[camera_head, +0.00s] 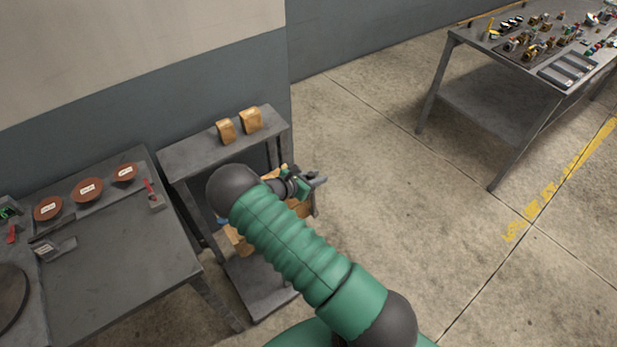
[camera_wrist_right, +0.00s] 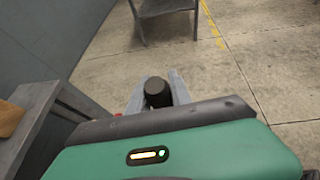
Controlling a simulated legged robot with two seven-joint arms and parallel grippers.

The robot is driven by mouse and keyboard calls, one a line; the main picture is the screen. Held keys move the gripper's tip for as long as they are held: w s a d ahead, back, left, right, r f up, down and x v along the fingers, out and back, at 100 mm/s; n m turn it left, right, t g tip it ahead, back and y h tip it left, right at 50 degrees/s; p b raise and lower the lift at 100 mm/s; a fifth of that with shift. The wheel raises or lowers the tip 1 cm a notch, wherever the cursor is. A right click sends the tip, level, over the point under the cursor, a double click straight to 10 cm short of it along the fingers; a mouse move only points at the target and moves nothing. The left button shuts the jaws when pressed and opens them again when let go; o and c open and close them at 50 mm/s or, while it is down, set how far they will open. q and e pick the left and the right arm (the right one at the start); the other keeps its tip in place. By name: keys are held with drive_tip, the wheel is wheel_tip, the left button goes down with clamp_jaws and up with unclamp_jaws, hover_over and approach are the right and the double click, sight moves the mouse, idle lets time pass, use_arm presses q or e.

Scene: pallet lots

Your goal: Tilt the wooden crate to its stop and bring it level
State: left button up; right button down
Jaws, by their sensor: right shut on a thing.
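The wooden crate (camera_head: 238,242) is at the grey stand, mostly hidden behind my right arm in the head view. Only orange-brown patches of it show on either side of the arm, so I cannot tell its tilt. My right gripper (camera_head: 316,182) is at the right side of the stand, beside the crate. In the right wrist view its fingers are shut on a dark round handle (camera_wrist_right: 157,92). What the handle joins to is hidden. My left gripper is in neither view.
Two brown blocks (camera_head: 238,126) sit on the stand's top shelf (camera_head: 190,154). A grey table (camera_head: 130,255) with several red-brown discs is at the left. A bench (camera_head: 480,62) with many small parts stands at the upper right. The concrete floor between is clear.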

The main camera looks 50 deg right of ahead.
drive_tip(key=shift+s+d+f+y, duration=0.25)
drive_tip(key=shift+d+f+y, duration=0.35)
drive_tip(key=shift+d+f, duration=0.25)
drive_tip(key=shift+s, duration=0.1)
drive_tip(key=c, duration=1.5)
unclamp_jaws()
drive_tip(key=shift+d+f, duration=0.1)
drive_tip(key=o, duration=0.3)
drive_tip(key=shift+d+f, duration=0.15)
drive_tip(key=shift+o, duration=0.2)
drive_tip(key=shift+d+f, duration=0.1)
drive_tip(key=shift+d, duration=0.25)
drive_tip(key=b+v, duration=0.1)
drive_tip(key=v, duration=1.5)
drive_tip(key=shift+w+a+r, duration=0.2)
drive_tip(key=shift+a+r, duration=0.05)
drive_tip(key=shift+s, duration=0.1)
